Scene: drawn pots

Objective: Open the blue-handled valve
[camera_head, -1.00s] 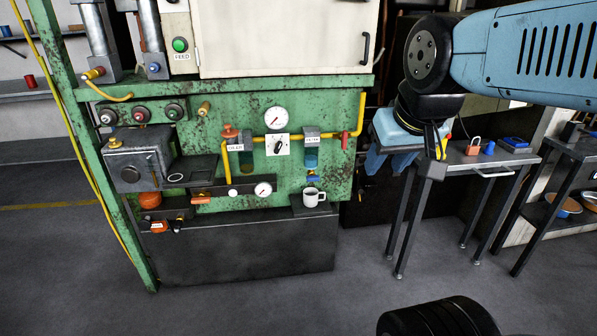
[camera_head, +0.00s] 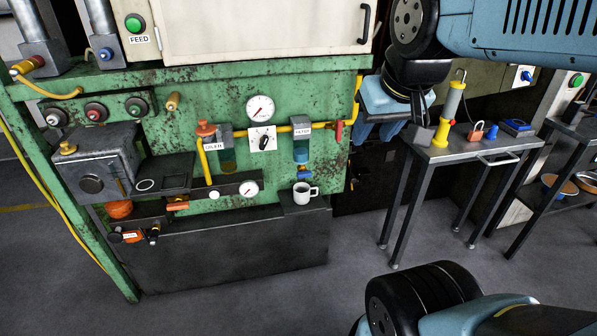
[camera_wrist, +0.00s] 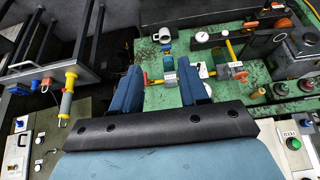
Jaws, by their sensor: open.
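A small blue-handled valve (camera_head: 303,172) sits under the clear-bowled filter unit on the green machine's front panel. In the wrist view, which shows the machine upside down, the blue handle (camera_wrist: 167,47) is beyond the gap between my fingers. My gripper (camera_head: 377,132) is to the right of the valve in the head view, in front of the panel's right end. In the wrist view my gripper (camera_wrist: 160,70) has its two blue fingers apart with nothing held between them. It appears clear of the valve. The handle's exact angle is too small to tell.
A white mug (camera_head: 301,193) stands on the ledge just below the valve. A red lever (camera_head: 339,131) sits on the yellow pipe to its right. A side table (camera_head: 465,153) with a yellow lamp, red padlock and blue items stands at the right.

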